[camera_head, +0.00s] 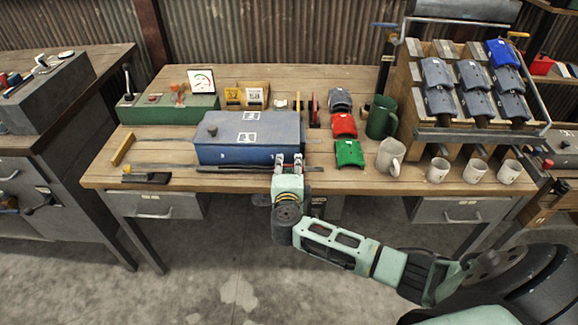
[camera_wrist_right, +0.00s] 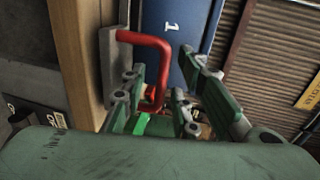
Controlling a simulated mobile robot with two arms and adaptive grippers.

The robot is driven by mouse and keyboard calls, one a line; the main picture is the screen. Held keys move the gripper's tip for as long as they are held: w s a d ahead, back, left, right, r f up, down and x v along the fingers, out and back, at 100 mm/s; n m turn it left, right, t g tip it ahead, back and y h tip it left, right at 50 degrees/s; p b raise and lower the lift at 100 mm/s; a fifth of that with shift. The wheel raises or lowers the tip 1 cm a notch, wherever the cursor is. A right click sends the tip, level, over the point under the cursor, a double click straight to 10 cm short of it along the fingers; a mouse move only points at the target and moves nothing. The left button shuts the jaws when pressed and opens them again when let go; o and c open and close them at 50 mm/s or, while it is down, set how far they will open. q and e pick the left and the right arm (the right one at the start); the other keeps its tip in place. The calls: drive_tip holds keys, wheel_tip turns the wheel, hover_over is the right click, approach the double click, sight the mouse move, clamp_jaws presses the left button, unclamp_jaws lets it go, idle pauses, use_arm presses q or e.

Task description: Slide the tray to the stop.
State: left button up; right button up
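A blue box-like tray (camera_head: 248,138) with two white labels on top sits on the wooden bench. Dark rails (camera_head: 165,166) run along the bench in front of it. In the right wrist view, a blue surface marked "1" (camera_wrist_right: 178,35) lies beyond a red bent handle (camera_wrist_right: 160,55) on a grey mount. My right gripper (camera_head: 289,160) is at the tray's front right. In the wrist view its green fingers (camera_wrist_right: 168,88) stand apart, with the handle's bar between them. Contact with the handle cannot be told. My left gripper is not in view.
A yellow bar (camera_head: 123,149) lies left of the tray, and a green control box (camera_head: 170,108) stands behind. Red (camera_head: 344,125) and green (camera_head: 349,153) curved pieces, a green mug (camera_head: 381,117) and a pale mug (camera_head: 390,157) stand to the right. A rack (camera_head: 400,100) is farther right.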

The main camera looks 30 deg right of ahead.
drive_tip(key=shift+w+d, duration=0.15)
drive_tip(key=shift+w, duration=0.1)
clamp_jaws()
idle(0.5)
